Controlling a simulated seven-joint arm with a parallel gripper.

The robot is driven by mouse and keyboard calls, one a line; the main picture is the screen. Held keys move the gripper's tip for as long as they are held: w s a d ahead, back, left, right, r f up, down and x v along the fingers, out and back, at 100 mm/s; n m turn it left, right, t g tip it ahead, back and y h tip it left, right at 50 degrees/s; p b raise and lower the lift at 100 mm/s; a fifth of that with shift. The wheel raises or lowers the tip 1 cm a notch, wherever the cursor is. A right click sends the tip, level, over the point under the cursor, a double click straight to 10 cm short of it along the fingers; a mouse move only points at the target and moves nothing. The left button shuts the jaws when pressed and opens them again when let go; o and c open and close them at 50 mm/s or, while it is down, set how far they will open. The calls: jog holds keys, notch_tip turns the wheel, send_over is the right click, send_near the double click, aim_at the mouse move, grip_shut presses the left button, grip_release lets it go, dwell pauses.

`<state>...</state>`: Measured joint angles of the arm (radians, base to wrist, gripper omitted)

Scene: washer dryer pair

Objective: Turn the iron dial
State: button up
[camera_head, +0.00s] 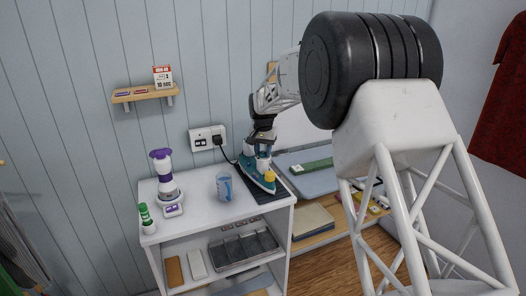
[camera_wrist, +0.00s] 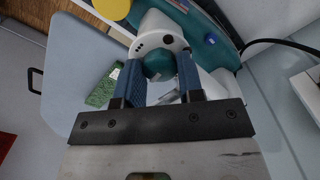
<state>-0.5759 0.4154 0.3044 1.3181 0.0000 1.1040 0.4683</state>
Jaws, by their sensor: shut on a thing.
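The iron (camera_head: 256,178), teal and white, stands on a dark mat on the white shelf unit's top. My gripper (camera_head: 262,146) reaches down onto its upper part. In the wrist view, my gripper's two blue fingertips (camera_wrist: 159,72) are shut on a round teal dial (camera_wrist: 157,65) on the iron's white body (camera_wrist: 160,24).
A blue mug (camera_head: 224,187) stands left of the iron. A purple-and-white appliance (camera_head: 162,174) and a green-capped bottle (camera_head: 146,217) stand farther left. A cord runs to the wall socket (camera_head: 207,138). An ironing board (camera_head: 303,175) lies to the right.

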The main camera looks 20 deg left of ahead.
aim_at(263, 152)
jog(key=m, duration=0.7)
jog(key=shift+r, duration=0.1)
dwell(0.5)
jog(key=o, duration=0.9)
jog(key=shift+o, duration=0.2)
jog(key=shift+r, duration=3.85)
